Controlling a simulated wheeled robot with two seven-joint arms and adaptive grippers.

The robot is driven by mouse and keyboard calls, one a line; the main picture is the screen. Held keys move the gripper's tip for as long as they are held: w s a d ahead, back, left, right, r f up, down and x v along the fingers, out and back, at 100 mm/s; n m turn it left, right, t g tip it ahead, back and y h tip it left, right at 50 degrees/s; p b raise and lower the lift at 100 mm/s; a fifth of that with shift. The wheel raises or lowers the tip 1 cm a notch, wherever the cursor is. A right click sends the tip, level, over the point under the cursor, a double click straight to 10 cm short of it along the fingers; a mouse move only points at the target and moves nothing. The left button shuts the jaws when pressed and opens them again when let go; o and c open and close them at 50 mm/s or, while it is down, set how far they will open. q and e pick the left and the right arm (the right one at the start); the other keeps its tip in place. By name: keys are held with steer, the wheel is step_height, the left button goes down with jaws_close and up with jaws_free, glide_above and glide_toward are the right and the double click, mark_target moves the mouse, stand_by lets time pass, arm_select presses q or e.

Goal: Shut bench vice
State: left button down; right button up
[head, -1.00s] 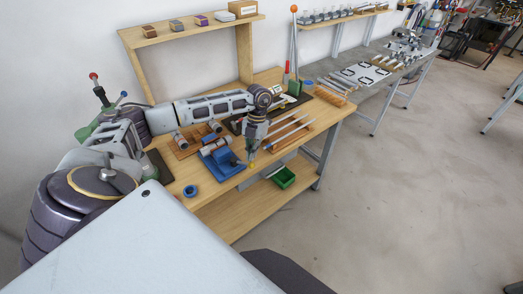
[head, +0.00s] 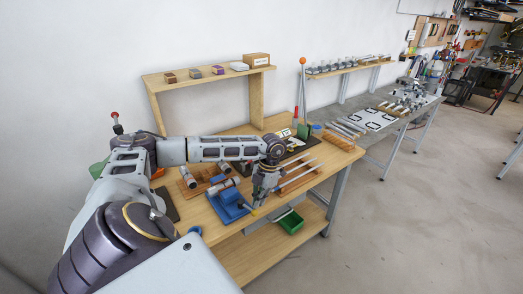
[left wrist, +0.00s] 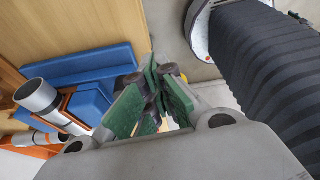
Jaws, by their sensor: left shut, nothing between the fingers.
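The blue bench vice (head: 228,207) sits at the front edge of the wooden bench (head: 215,248). A small yellow end (head: 254,212) shows at its right side. In the left wrist view the vice's blue body (left wrist: 92,98) is at the left, with a grey tube (left wrist: 38,97) and an orange part beside it. My left gripper (head: 257,204) points down just right of the vice, close to the yellow end; I cannot tell whether they touch. Its green-padded fingers (left wrist: 150,108) are shut and empty. The vice's jaw gap is not clear. My right gripper is not in view.
Metal cylinders (head: 188,177) lie behind the vice, and long rods (head: 298,173) lie to its right. A blue ring (head: 195,230) is near the front edge. A green bin (head: 291,222) stands below the bench top. Open floor lies to the right.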

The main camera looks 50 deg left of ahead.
arm_select(q)
steer(key=shift+s+d+f, duration=0.15)
steer(key=shift+s+d, duration=0.15)
steer(key=shift+s, duration=0.15)
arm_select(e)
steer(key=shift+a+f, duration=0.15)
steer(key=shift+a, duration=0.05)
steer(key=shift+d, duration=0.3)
arm_select(q)
steer(key=shift+w, duration=0.15)
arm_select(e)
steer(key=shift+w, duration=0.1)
